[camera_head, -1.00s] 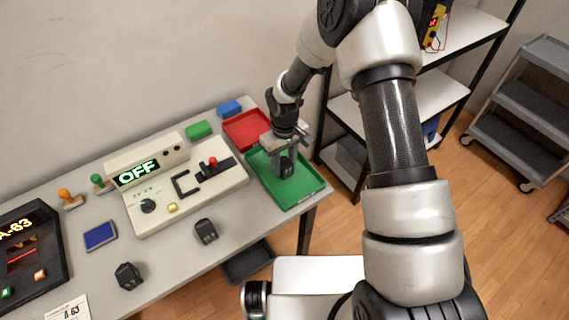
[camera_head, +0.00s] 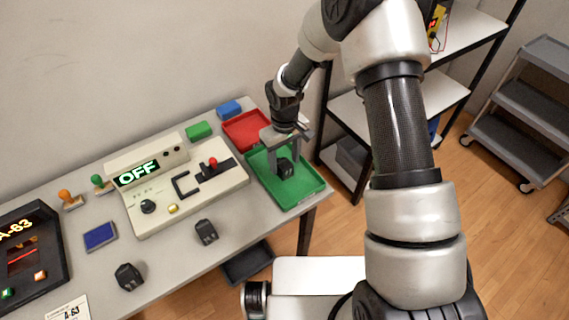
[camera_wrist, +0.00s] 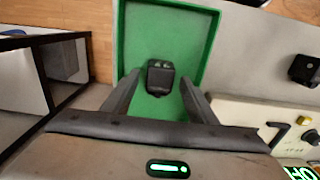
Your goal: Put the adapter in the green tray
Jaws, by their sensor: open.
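A black adapter (camera_head: 285,168) lies in the green tray (camera_head: 307,196) at the right end of the table. In the wrist view the adapter (camera_wrist: 160,77) rests on the floor of the green tray (camera_wrist: 196,25), apart from its walls. My gripper (camera_head: 287,166) is over the tray. In the wrist view my gripper's fingers (camera_wrist: 159,88) are spread wide on either side of the adapter, with gaps between. Two similar black adapters stand on the table: one near the front edge (camera_head: 206,232) and one farther left (camera_head: 129,277).
A red tray (camera_head: 240,134) lies behind the green one. A test device (camera_head: 215,185) with an OFF display stands left of the trays. Green (camera_head: 199,130) and blue (camera_head: 230,108) blocks lie at the back. A shelf rack (camera_head: 350,105) stands right of the table.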

